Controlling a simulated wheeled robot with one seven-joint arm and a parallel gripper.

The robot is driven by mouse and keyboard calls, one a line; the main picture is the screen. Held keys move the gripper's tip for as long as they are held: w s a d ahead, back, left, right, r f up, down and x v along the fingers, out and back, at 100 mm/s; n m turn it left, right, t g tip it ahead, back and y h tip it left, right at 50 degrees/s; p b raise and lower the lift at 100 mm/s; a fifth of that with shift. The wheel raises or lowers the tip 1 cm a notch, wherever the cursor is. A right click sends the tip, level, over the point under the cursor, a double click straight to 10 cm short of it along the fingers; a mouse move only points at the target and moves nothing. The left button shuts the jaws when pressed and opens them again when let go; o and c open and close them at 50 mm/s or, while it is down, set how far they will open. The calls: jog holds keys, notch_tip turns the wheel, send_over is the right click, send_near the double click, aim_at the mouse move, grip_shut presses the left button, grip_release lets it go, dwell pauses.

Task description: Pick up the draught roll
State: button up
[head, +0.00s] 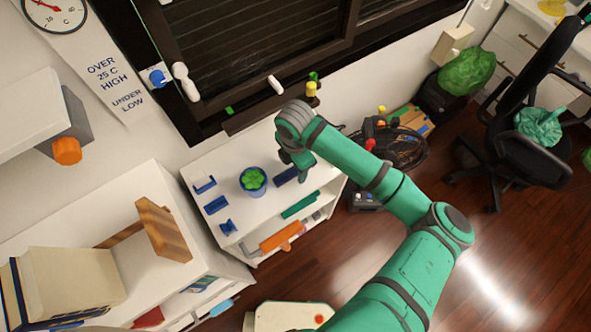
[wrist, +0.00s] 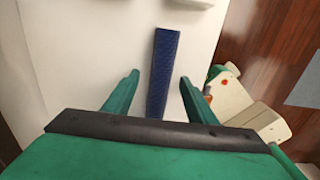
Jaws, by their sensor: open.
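The draught roll (wrist: 163,70) is a long, dark blue textured roll lying on the white top of a low cabinet. In the wrist view it runs from the upper middle down between my fingers, and its near end is hidden behind my gripper's dark edge. In the head view a short part of the draught roll (head: 284,177) shows to the left of my gripper (head: 303,178). My gripper is open and empty over the roll. In the wrist view the green fingers of my gripper (wrist: 160,77) stand on either side of the roll, with gaps on both sides.
A blue pot with a green plant (head: 252,181) stands left of the roll. Small blue holders (head: 215,204) line the left of the cabinet top (head: 246,213). A dark window ledge (head: 255,113) with small items is behind.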

jog(key=c, duration=1.2)
jog(key=shift+o, duration=0.2)
jog(key=shift+r, duration=0.1)
jog(key=shift+r, duration=0.45)
jog(key=shift+w+r, duration=0.1)
jog(key=shift+r, duration=0.85)
jog(key=s+d+r, duration=0.2)
jog(key=s+r, duration=0.3)
jog(key=s, duration=0.1)
jog(key=s+d+r, duration=0.3)
jog(key=s+r, duration=0.2)
jog(key=s, duration=0.2)
jog(key=shift+d, duration=0.35)
